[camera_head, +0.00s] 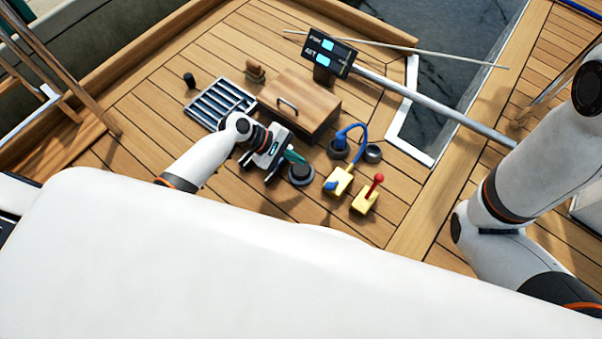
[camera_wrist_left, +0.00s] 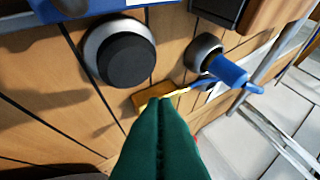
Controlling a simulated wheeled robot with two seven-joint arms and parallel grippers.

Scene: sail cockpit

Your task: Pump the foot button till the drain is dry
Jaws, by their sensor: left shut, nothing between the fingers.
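The foot button, a black round cap in a grey ring (camera_head: 301,174), sits on the teak deck and shows large in the left wrist view (camera_wrist_left: 124,60). The drain is a slatted metal grate (camera_head: 219,103) set in the deck; I cannot tell whether water stands in it. My left gripper (camera_head: 297,158) is shut and empty, its green fingers just behind the button in the head view. In the left wrist view the closed fingers (camera_wrist_left: 161,125) appear beside the button; I cannot tell whether they touch it. My right arm enters at right, its gripper out of view.
A wooden box with a handle (camera_head: 302,103) stands behind the left gripper. A display (camera_head: 329,52) stands behind.

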